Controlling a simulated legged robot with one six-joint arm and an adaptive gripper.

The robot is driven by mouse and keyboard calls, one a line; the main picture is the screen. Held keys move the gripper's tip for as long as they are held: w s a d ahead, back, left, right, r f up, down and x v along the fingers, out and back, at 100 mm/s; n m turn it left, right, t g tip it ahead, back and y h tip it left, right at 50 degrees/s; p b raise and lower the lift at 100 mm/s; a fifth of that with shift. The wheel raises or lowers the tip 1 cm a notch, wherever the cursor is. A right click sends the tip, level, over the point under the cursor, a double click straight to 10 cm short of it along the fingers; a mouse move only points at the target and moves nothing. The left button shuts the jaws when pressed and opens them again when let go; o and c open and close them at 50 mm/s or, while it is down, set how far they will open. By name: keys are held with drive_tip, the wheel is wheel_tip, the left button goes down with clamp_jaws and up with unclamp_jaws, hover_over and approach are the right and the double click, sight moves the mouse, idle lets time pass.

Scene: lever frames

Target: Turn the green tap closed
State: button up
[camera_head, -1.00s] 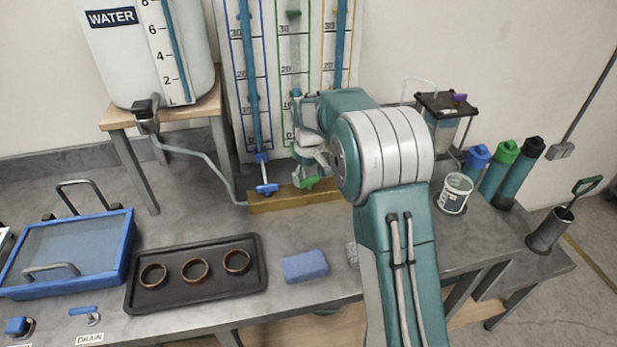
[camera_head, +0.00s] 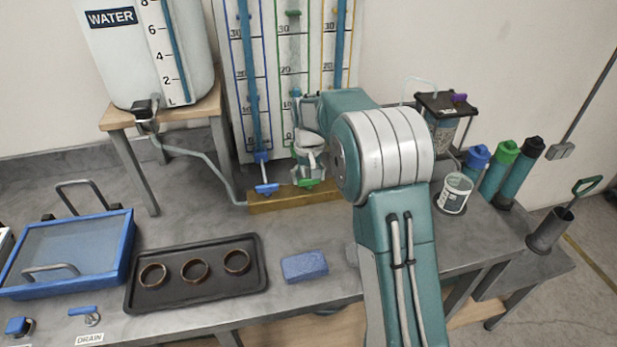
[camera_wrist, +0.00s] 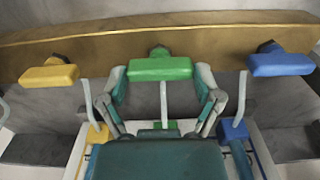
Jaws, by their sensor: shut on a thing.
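The green tap (camera_head: 309,183) is on the wooden beam, below the middle tube of the board. In the wrist view its green handle (camera_wrist: 160,69) lies level, parallel to the beam. My gripper (camera_wrist: 161,76) is shut on this handle, with one finger at each end of it. In the head view my gripper (camera_head: 311,174) reaches down to the tap and hides part of the middle tube's lower end.
The blue tap (camera_head: 266,189) is on the left of the green one; the yellow tap (camera_wrist: 50,75) shows in the wrist view. The wooden beam (camera_head: 270,203) lies behind a blue sponge (camera_head: 304,267) and a black tray (camera_head: 150,295) with rings.

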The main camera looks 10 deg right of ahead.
sight(308, 178)
drive_tip(key=shift+f, duration=0.1)
drive_tip(key=o, duration=0.9)
drive_tip(key=shift+a, duration=0.1)
drive_tip(key=shift+r, duration=0.2)
wheel_tip(308, 178, up, 12)
drive_tip(key=shift+w+f, duration=0.1)
drive_tip(key=shift+f, duration=0.1)
